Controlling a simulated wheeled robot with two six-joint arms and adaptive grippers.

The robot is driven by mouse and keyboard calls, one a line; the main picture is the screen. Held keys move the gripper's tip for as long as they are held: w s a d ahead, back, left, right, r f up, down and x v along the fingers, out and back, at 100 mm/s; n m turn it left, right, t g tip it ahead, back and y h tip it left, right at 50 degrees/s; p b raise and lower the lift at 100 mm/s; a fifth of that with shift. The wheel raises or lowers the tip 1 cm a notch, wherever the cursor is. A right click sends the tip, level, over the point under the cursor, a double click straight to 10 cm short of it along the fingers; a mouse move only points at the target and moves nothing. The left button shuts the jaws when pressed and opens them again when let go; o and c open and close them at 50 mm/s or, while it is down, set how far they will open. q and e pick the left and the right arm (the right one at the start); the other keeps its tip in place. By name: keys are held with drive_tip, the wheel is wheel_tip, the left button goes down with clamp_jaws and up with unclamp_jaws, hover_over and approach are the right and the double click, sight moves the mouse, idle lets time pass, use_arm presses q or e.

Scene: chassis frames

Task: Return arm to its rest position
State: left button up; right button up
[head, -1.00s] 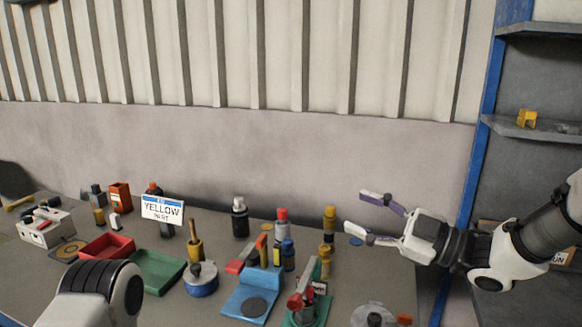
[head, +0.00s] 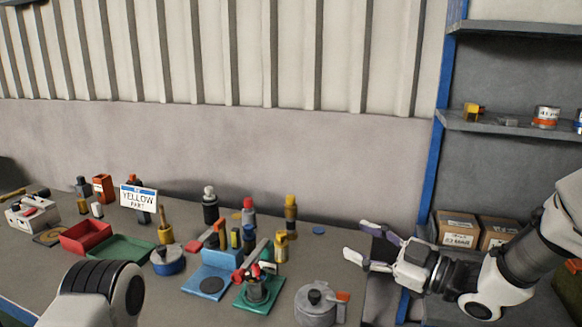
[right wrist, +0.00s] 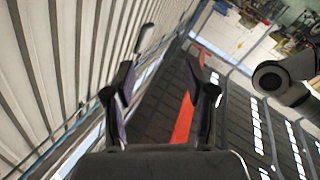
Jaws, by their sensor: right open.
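My right gripper (head: 367,244) is open and empty at the right of the head view. It is held in the air near the right end of the workbench (head: 190,310), pointing left. In the right wrist view its two fingers (right wrist: 163,85) stand apart with nothing between them. A part of my left arm shows at the lower left of the head view, but the left gripper itself is not in view.
A shelf unit (head: 500,125) with cardboard boxes (head: 457,229) stands at the right.

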drive_tip(key=s+d+f+m+g+h, duration=0.1)
drive_tip(key=s+d+f+m+h, duration=0.2)
drive_tip(key=f, duration=0.8)
drive_tip(key=s+d+f+m+g+h, duration=0.1)
drive_tip(key=s+f+m+h, duration=0.25)
drive_tip(key=f, duration=0.65)
drive_tip(key=s+d+f+m+g+h, duration=0.1)
drive_tip(key=s+d+f+m+h, duration=0.3)
drive_tip(key=f, duration=0.7)
drive_tip(key=s+d+f+m+g+h+b, duration=0.1)
drive_tip(key=s+f+g, duration=0.3)
drive_tip(key=s+f, duration=0.4)
drive_tip(key=s+d+f+m+g+h+b, duration=0.2)
drive_tip(key=s+f, duration=0.6)
drive_tip(key=s, duration=0.7)
drive_tip(key=shift+d+f+m+g+h, duration=0.15)
drive_tip(key=shift+d+m+g+h, duration=0.35)
drive_tip(key=shift+m+g, duration=0.75)
drive_tip(key=shift+s, duration=0.15)
